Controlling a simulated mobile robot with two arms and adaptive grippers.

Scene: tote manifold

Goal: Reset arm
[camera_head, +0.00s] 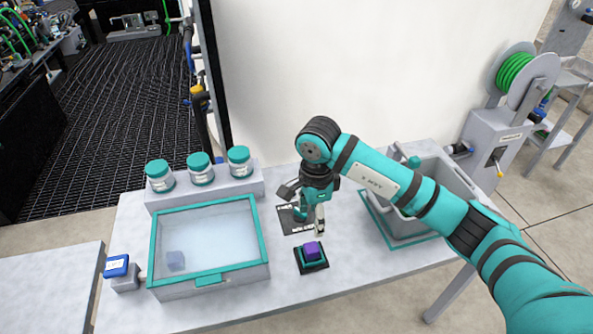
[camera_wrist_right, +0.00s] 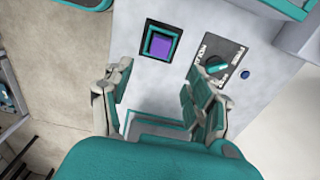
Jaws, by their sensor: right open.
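My right gripper (camera_head: 308,206) is above the middle of the table in the head view, pointing down. In the right wrist view its two fingers (camera_wrist_right: 158,105) are apart with nothing between them. A purple block (camera_head: 311,250) sits on a small dark square base with a teal edge, just in front of the gripper; it also shows in the right wrist view (camera_wrist_right: 160,46). A dark labelled plate with a teal knob (camera_wrist_right: 217,68) lies beside the base, partly hidden by the gripper in the head view. My left gripper is not in view.
A clear-lidded box with a teal rim (camera_head: 208,278) stands on the left of the table (camera_head: 370,270), with a blurry bluish block inside. Several teal-capped jars (camera_head: 201,170) stand behind it. A grey tote (camera_head: 455,178) is at the right, partly behind my arm. A wall rises behind.

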